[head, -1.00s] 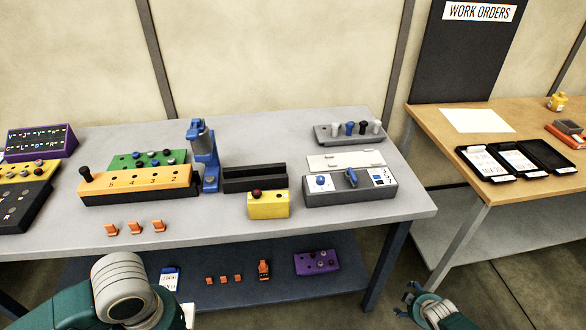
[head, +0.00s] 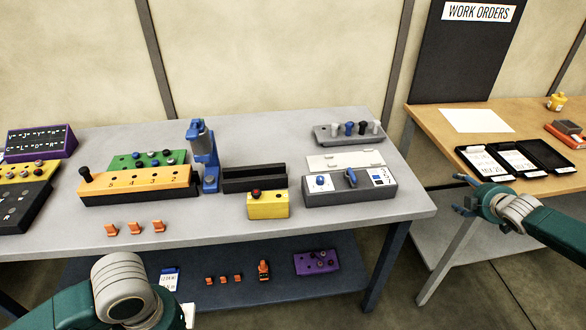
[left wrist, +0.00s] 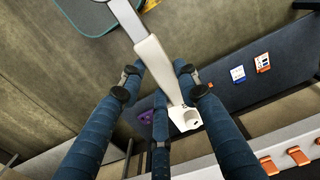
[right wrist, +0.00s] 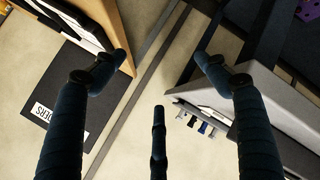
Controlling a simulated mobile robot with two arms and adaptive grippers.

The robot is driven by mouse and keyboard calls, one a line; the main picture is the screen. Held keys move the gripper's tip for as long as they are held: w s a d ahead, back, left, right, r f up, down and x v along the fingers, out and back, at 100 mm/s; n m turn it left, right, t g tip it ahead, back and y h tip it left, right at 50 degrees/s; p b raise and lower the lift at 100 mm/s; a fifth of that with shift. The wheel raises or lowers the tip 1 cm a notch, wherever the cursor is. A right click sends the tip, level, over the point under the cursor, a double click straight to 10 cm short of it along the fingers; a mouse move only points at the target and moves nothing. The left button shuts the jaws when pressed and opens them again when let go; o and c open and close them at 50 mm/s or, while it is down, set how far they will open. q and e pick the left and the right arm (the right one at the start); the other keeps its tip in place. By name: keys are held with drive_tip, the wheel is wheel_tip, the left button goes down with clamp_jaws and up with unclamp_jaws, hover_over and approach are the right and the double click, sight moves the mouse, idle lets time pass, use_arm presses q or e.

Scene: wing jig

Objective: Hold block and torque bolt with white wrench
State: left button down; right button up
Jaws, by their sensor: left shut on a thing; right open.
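My left gripper (left wrist: 160,85) is shut on a long white tool, the white wrench (left wrist: 152,60). The wrench's pale boxy end (left wrist: 187,118) shows past the fingers. My right gripper (head: 463,195) is open and empty, right of the grey bench's front right corner. It also shows open in the right wrist view (right wrist: 160,60). On the grey bench stand an orange block (head: 140,182) with numbered holes and a black knob, a yellow block (head: 268,207) with a dark red knob, and a grey block (head: 345,192) with blue parts.
A grey tray (head: 330,138) holds several bolt-like pegs. Small orange clips (head: 135,228) lie near the front edge. A wooden table (head: 440,115) with black trays stands right. A lower shelf (head: 200,262) holds more parts.

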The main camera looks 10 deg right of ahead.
use_arm(q)
drive_tip(key=shift+w, duration=0.1)
use_arm(e)
drive_tip(key=w+a+r+m, duration=0.9)
drive_tip(key=w+a+m, duration=0.1)
drive_tip(key=w+m, duration=0.15)
drive_tip(key=a+m+g+y, duration=0.1)
drive_tip(key=a+m, duration=0.2)
drive_tip(key=a, duration=0.4)
drive_tip(key=w+a+m+g+y, duration=0.1)
drive_tip(key=a+m, duration=0.3)
drive_tip(key=a, duration=0.4)
drive_tip(key=w+a+r+m+g+y, duration=0.1)
drive_tip(key=a+m+g, duration=0.2)
drive_tip(key=a, duration=0.5)
drive_tip(key=shift+m+y, duration=0.4)
drive_tip(key=shift+m, duration=0.35)
drive_tip(key=s+a+r+m+g+y, duration=0.1)
drive_tip(key=s+a+m+g+y, duration=0.25)
drive_tip(key=a, duration=0.95)
drive_tip(key=m+g, duration=0.2)
drive_tip(key=m, duration=0.1)
approach(277, 198)
drive_tip(key=shift+n, duration=0.25)
drive_tip(key=x, duration=1)
drive_tip(key=shift+a+f, duration=0.15)
drive_tip(key=shift+f, duration=0.1)
